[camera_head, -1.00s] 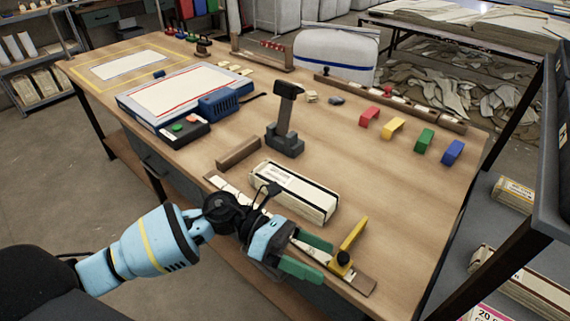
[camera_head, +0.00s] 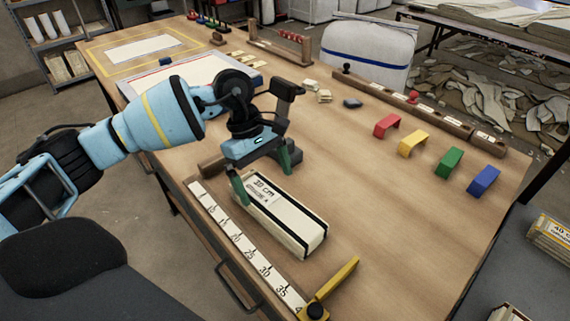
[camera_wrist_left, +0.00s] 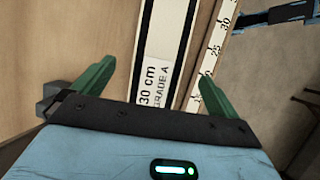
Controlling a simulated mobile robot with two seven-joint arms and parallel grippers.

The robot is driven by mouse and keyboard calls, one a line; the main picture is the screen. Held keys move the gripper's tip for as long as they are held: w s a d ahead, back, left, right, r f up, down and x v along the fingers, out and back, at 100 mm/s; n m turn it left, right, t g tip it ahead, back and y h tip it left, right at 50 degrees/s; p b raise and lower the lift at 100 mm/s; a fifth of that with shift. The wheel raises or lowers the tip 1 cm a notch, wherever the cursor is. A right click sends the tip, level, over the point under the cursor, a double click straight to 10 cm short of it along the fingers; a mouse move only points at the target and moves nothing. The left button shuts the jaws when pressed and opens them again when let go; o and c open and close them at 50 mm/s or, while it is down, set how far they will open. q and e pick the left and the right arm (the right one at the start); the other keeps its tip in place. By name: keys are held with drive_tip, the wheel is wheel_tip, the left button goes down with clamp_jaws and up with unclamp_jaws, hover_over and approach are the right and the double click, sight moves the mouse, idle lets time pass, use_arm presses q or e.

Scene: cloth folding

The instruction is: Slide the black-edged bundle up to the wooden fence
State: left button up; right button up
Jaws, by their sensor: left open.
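The cream bundle with black edge bands (camera_head: 291,222) lies on the table beside the ruler strip (camera_head: 232,235), its label reading 30 cm. A low wooden block, which looks like the fence (camera_head: 208,167), stands near the ruler's left end, partly hidden by my gripper. My left gripper (camera_head: 262,174) is open at the bundle's fence-side end, one finger on each side. The left wrist view shows the bundle (camera_wrist_left: 168,45) between the spread fingers (camera_wrist_left: 156,77), with the ruler (camera_wrist_left: 214,55) near the right finger. I cannot tell whether the fingers touch it. My right gripper is not in view.
A yellow stop (camera_head: 333,282) sits at the ruler's right end. Red, yellow, green and blue brackets (camera_head: 448,162) line the right side. The table right of the bundle is clear.

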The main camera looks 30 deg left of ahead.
sight(274, 201)
use_arm(q)
drive_tip(key=shift+w, duration=0.2)
drive_tip(key=shift+s+r, duration=0.1)
drive_tip(key=shift+s, duration=0.1)
drive_tip(key=x, duration=0.6)
drive_tip(key=shift+x, duration=0.9)
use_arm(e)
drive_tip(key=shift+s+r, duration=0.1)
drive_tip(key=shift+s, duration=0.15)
use_arm(q)
drive_tip(key=shift+c, duration=0.9)
drive_tip(key=c, duration=1)
drive_tip(key=shift+c, duration=0.2)
